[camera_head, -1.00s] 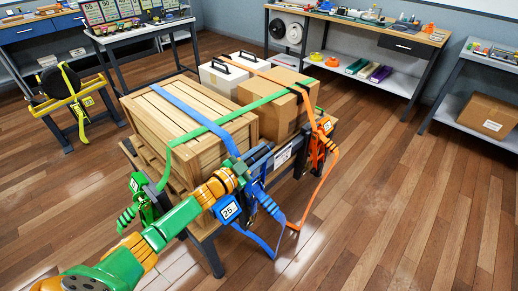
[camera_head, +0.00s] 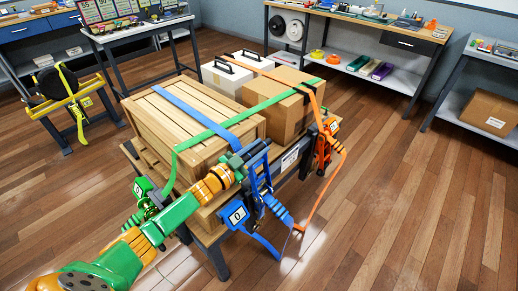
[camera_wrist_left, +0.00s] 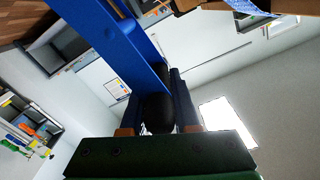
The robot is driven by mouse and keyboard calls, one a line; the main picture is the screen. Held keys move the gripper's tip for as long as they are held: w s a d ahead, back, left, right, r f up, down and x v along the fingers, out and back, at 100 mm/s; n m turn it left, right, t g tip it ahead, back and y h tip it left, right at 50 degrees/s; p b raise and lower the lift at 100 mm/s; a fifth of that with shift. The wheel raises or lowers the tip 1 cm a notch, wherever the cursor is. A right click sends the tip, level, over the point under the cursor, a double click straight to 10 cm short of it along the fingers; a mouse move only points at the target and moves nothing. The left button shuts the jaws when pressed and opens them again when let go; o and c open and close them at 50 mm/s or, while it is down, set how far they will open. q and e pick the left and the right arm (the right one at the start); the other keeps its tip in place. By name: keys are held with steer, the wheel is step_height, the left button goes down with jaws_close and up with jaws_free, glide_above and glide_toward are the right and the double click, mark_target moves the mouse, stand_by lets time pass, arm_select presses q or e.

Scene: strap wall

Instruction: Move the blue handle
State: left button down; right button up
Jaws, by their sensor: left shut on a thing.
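The blue ratchet (camera_head: 262,183) hangs on the near side of the pallet table, in line with the blue strap (camera_head: 188,102) over the wooden crate (camera_head: 185,120). A blue plate beside it (camera_head: 236,214) reads 0. My left gripper (camera_head: 252,156) is at the top of the ratchet, above this plate. In the left wrist view, a long blue bar (camera_wrist_left: 128,42) runs down to a black grip (camera_wrist_left: 157,112) between my fingers. My left gripper is shut on this handle. In the head view the gripper hides part of it. My right gripper is not seen.
A green ratchet (camera_head: 147,194) is close to my left forearm; an orange ratchet (camera_head: 325,145) hangs to the right. Their green (camera_head: 205,122) and orange straps cross the load. A cardboard box (camera_head: 280,112) and white cases (camera_head: 225,82) share the table. The floor at right is clear.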

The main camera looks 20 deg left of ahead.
arm_select(q)
steer(key=shift+s+a+f, duration=0.1)
steer(key=shift+f, duration=0.35)
steer(key=c, duration=0.9)
jaws_free()
steer(key=shift+o, duration=1.1)
steer(key=shift+a, duration=0.3)
steer(key=shift+r, duration=0.1)
steer(key=v, duration=0.6)
steer(key=shift+s+a, duration=0.15)
steer(key=shift+s, duration=0.25)
